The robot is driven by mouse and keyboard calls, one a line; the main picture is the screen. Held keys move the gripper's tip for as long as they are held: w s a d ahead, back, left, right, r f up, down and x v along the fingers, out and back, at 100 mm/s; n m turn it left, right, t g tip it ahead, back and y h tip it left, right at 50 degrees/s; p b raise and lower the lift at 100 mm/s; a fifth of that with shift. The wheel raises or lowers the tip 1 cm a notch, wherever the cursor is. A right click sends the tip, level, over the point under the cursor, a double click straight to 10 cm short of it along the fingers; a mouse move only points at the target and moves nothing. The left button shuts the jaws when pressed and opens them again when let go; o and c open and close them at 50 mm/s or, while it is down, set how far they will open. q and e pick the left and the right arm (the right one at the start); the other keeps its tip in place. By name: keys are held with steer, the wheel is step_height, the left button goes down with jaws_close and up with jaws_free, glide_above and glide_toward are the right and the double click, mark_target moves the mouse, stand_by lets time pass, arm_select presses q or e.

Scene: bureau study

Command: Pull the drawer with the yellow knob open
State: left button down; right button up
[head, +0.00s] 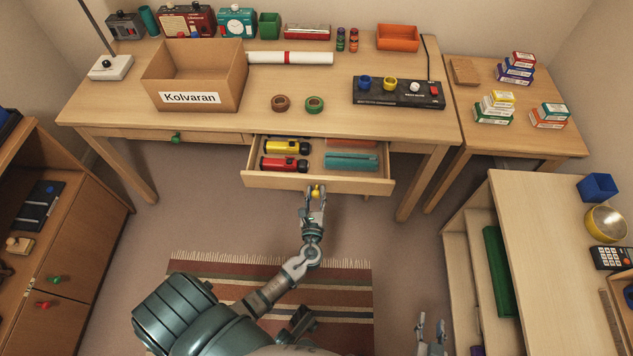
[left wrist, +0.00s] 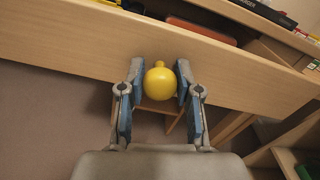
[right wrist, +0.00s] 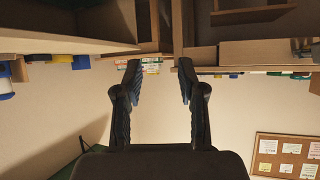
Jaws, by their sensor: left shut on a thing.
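The drawer (head: 225,179) with the yellow knob (head: 316,190) stands pulled out from under the desk, its inside showing. My left gripper (head: 315,196) is at the drawer's front with its fingers on either side of the knob. In the left wrist view the round yellow knob (left wrist: 159,84) sits between the fingertips of the left gripper (left wrist: 160,77), against the wooden drawer front (left wrist: 70,40). My right gripper (head: 431,326) is low at the bottom right of the head view, away from the drawer. The right wrist view shows the right gripper (right wrist: 158,75) open and empty.
A cardboard box (head: 196,72) stands on the desk. A shelf unit (head: 530,250) stands at right.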

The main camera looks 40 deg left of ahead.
arm_select(q)
steer(key=v, duration=0.4)
steer(key=shift+s+a, duration=0.1)
steer(key=shift+s+d, duration=0.25)
steer(key=shift+d, duration=0.2)
steer(key=shift+a, duration=0.25)
steer(key=c, duration=0.8)
jaws_free()
steer(key=shift+f, duration=0.1)
arm_select(e)
steer(key=shift+s+d+f+g, duration=0.25)
steer(key=shift+s+f+g, duration=0.35)
steer(key=shift+s+f, duration=0.1)
arm_select(q)
steer(key=shift+d, duration=0.1)
arm_select(e)
steer(key=shift+d, duration=0.1)
arm_select(q)
steer(key=v, duration=1.2)
steer(key=shift+w+d, duration=0.1)
arm_select(e)
steer(key=shift+r, duration=0.1)
